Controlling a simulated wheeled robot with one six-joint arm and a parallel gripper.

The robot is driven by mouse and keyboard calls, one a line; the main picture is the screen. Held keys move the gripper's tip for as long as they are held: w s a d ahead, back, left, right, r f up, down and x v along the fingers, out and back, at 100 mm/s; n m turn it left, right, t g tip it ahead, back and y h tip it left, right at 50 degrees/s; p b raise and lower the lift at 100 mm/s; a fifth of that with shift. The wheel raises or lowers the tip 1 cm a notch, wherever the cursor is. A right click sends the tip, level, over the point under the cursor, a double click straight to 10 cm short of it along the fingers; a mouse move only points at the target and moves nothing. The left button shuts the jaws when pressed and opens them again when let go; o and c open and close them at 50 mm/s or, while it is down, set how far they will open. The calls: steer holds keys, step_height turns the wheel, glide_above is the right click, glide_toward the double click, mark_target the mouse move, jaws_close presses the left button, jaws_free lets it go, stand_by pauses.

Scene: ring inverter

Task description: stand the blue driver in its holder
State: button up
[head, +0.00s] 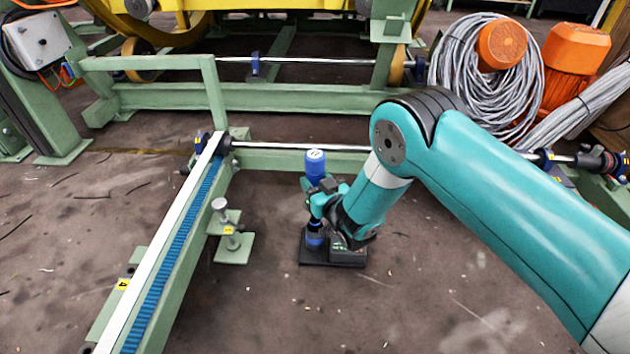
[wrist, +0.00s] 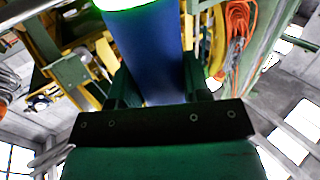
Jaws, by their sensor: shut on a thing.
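The blue driver (head: 315,166) stands upright in the head view, with a pale cap on top. My gripper (head: 318,204) is shut around its middle. A dark, flat base (head: 312,262), which looks like the holder, lies on the floor directly below. A blue section (head: 314,238) shows between the gripper and this base; I cannot tell whether it is seated there or just above. In the wrist view the blue driver (wrist: 146,50) fills the space between the two dark fingers, its pale end at the top edge. Its lower end is out of view there.
A green frame rail with a blue toothed strip (head: 172,260) runs along the left. A small green bracket (head: 232,246) stands between it and the base. A metal shaft (head: 290,146) on a green beam crosses behind. Coiled grey cable (head: 478,75) lies back right. Front floor is open.

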steer(key=shift+f+b, duration=3.6)
steer(key=shift+f, duration=0.95)
